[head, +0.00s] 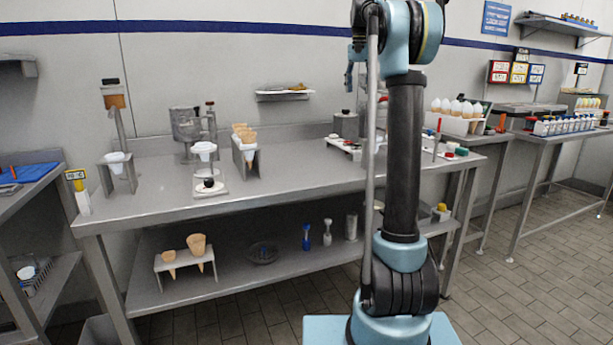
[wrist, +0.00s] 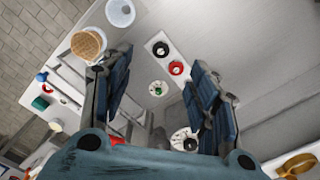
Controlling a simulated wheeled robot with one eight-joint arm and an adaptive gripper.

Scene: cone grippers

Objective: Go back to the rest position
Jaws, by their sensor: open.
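My gripper (wrist: 158,64) is open in the wrist view, its two dark blue fingers spread apart with nothing between them. In the head view my arm stands upright in front of the steel table (head: 290,188), and only a small part of the gripper (head: 349,76) shows left of the arm's top, high above the table. Much of the table's right part is hidden behind the arm. In the wrist view a waffle cone (wrist: 88,42), a white cup (wrist: 121,12) and a tray with black and red round items (wrist: 176,68) lie beyond the fingers, apart from them.
A cone stand (head: 245,155), a white cup in a stand (head: 117,163) and a dispenser (head: 186,125) stand on the table. Its lower shelf holds another cone rack (head: 185,262). A wall shelf (head: 284,95) is behind. Tiled floor (head: 520,295) is free at the right.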

